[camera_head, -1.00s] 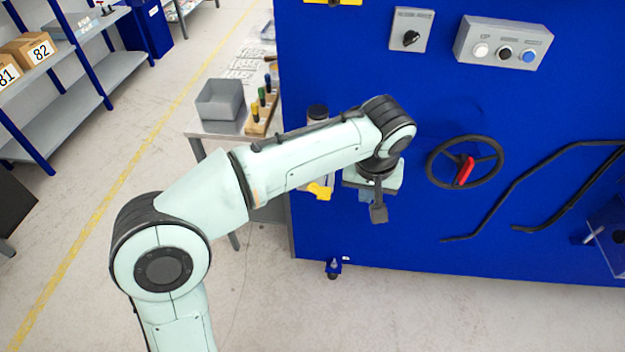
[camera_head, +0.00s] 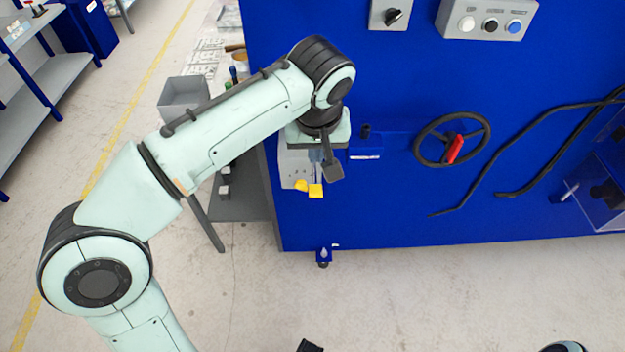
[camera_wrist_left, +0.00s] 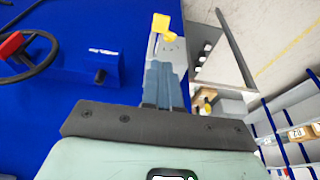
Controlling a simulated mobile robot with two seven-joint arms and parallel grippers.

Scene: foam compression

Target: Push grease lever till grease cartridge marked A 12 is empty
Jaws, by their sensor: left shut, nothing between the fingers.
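A lever with a yellow end (camera_head: 315,191) sticks out low at the left end of the blue machine. It also shows at the top of the left wrist view (camera_wrist_left: 161,23). My left gripper (camera_head: 315,157) points down just above it, shut and empty. In the left wrist view its blue-grey fingers (camera_wrist_left: 165,68) lie together just short of the lever; I cannot tell whether they touch. A pale block (camera_head: 293,168) beside the lever is partly hidden by my arm. No cartridge marked A 12 can be made out.
A small blue box (camera_head: 365,153) with a black knob is on the panel right of my gripper. Farther right are a black handwheel (camera_head: 452,139) and bent black bars (camera_head: 520,160). A grey bin (camera_head: 184,98) stands on a table at left. The floor in front is clear.

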